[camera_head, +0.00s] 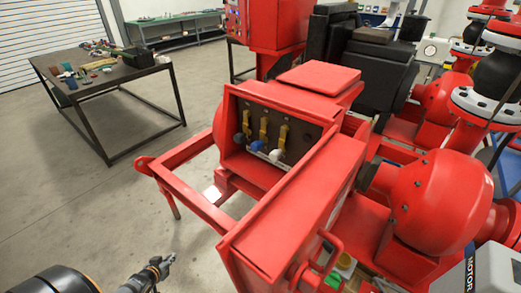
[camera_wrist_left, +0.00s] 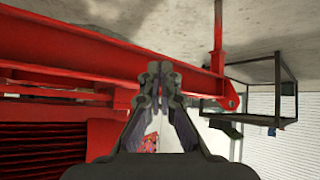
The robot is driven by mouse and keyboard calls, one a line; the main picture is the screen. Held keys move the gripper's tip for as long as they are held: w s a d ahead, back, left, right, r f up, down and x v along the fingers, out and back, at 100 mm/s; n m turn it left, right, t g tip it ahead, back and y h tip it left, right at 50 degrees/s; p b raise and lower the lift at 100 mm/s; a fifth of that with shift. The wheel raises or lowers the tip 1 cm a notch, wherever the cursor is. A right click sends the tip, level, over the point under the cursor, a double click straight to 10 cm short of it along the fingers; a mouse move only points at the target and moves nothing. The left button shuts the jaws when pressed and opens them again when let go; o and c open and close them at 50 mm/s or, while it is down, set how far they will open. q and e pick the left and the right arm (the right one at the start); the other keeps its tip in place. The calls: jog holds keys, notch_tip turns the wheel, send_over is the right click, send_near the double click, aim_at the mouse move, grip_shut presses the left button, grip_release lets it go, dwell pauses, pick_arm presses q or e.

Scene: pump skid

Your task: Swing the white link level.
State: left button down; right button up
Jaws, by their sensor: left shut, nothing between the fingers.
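A dark recessed panel (camera_head: 290,125) in the red pump housing carries three yellow levers hanging downward. At their lower ends are a grey piece (camera_head: 238,138), a blue piece (camera_head: 257,146) and a white piece (camera_head: 276,155), the white one furthest right. The white piece looks like the white link, but it is too small to see its tilt well. My left gripper (camera_head: 167,263) is low in the head view, in front of the red frame and well apart from the panel. Its fingers show shut and empty in the left wrist view (camera_wrist_left: 160,85). My right gripper is not in view.
A red frame rail (camera_head: 190,195) stands between my left gripper and the panel. The red open housing wall (camera_head: 290,215) rises right of the panel. A worktable (camera_head: 105,85) with small items stands at the back left. Grey floor lies clear between.

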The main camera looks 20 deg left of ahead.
pick_arm(q)
jog(key=w+d+r+n+t+h+p, duration=0.1)
jog(key=w+r+t, duration=0.1)
jog(key=w+r, duration=0.5)
jog(key=w+d+r+t+h+p, duration=0.1)
jog(key=w+d+r+t+h, duration=0.15)
jog(key=r, duration=0.85)
jog(key=w+d+r+n+t+p, duration=0.1)
jog(key=w+r, duration=0.4)
jog(key=r, duration=0.4)
jog(key=w+d+r+n+t+h+p, duration=0.1)
jog(key=d+r+n+h, duration=0.2)
jog(key=d+r, duration=1.5)
jog(key=d+h, duration=0.1)
jog(key=h, duration=0.3)
jog(key=shift+d+n+p, duration=0.15)
jog(key=shift+n+p, duration=0.25)
